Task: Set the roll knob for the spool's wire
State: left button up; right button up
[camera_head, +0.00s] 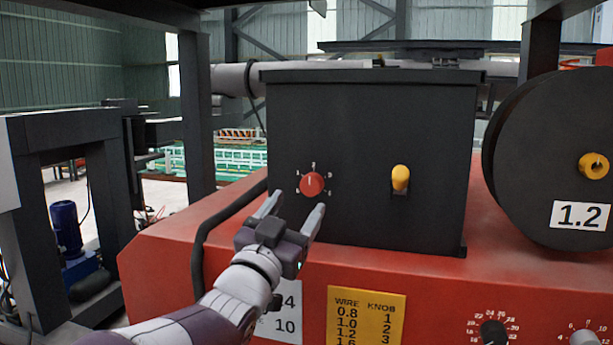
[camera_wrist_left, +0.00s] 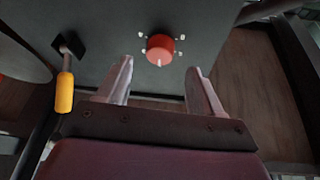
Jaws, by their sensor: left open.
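The red roll knob (camera_head: 312,184) sits on the front of a dark box, with small numbered marks around it; its white pointer line points about straight up, near the 2. In the left wrist view the knob (camera_wrist_left: 160,48) lies just beyond the fingertips. My left gripper (camera_head: 294,206) is open and empty, just below the knob, with its fingers apart and not visibly touching it. The spool (camera_head: 535,130) at the right carries a white label (camera_head: 580,215) reading 1.2. A yellow chart (camera_head: 366,318) lists wire 0.8, 1.0, 1.2 against knob 1, 2, 3. My right gripper is not in view.
A yellow-handled lever (camera_head: 400,179) stands out from the dark box (camera_head: 370,120), right of the knob; it also shows in the left wrist view (camera_wrist_left: 65,92). The red machine body (camera_head: 420,275) lies below, with a black dial (camera_head: 493,334) at lower right. A black cable runs left of the box.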

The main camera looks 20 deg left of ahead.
aim_at(308, 191)
pick_arm(q)
jog(key=x, duration=0.1)
jog(key=p+x, duration=0.1)
jog(key=x, duration=0.2)
jog(key=shift+w+d, duration=0.15)
jog(key=shift+d, duration=0.15)
jog(key=shift+w+a+p, duration=0.15)
jog(key=shift+p, duration=0.15)
jog(key=shift+s+a+r, duration=0.2)
jog(key=shift+s+a, duration=0.1)
jog(key=shift+w+d+f, duration=0.1)
jog(key=shift+w+d, duration=0.2)
jog(key=shift+w, duration=0.05)
jog(key=c, duration=0.4)
jog(key=shift+f, duration=0.1)
jog(key=c, duration=0.7)
jog(key=shift+o, duration=0.2)
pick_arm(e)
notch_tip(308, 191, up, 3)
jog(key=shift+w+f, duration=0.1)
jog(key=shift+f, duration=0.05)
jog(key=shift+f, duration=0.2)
